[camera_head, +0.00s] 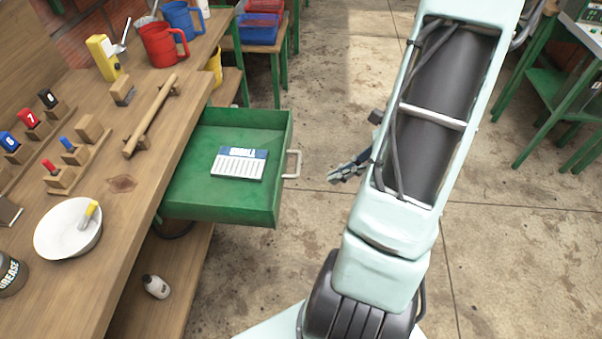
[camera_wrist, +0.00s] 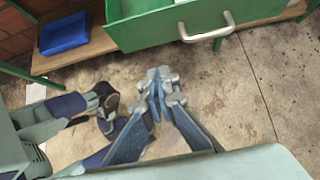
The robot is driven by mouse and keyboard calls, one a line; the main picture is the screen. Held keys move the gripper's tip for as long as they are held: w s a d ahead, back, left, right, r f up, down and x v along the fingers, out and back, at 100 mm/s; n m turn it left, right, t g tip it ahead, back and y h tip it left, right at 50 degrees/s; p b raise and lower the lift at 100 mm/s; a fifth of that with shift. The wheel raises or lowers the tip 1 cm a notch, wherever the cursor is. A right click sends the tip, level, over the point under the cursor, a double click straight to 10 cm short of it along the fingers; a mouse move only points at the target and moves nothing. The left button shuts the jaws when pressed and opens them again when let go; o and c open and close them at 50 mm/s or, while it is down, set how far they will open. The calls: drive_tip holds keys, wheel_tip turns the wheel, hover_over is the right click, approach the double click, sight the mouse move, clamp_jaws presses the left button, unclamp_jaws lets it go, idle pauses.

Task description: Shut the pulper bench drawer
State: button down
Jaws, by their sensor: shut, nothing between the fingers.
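The green pulper bench drawer (camera_head: 222,208) stands pulled out to the right from the wooden workbench (camera_head: 120,187). A blue and white card (camera_head: 239,164) lies on its floor. The drawer's pale handle (camera_head: 293,164) is on its right-hand front. My gripper (camera_head: 334,179) is just right of the handle, apart from it, partly hidden behind my arm. In the wrist view my gripper (camera_wrist: 157,75) is shut and empty. There the drawer front (camera_wrist: 160,30) and the handle (camera_wrist: 207,33) lie beyond the fingertips, with a gap between.
The benchtop holds a white bowl (camera_head: 62,236), a wooden bar (camera_head: 150,115), red mug (camera_head: 160,44) and small blocks. A white bottle (camera_head: 156,286) lies on the lower shelf. A green-legged table (camera_head: 550,95) stands right. Concrete floor right of the drawer is clear.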

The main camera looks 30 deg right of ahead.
sight(280, 194)
drive_tip(key=x, duration=0.4)
drive_tip(key=a+r+b+x, duration=0.1)
drive_tip(key=x, duration=0.7)
drive_tip(key=shift+w+a+r, duration=0.2)
drive_tip(key=shift+w+r, duration=0.05)
drive_tip(key=shift+w, duration=0.15)
drive_tip(key=shift+w+a, duration=0.35)
drive_tip(key=shift+a, duration=0.15)
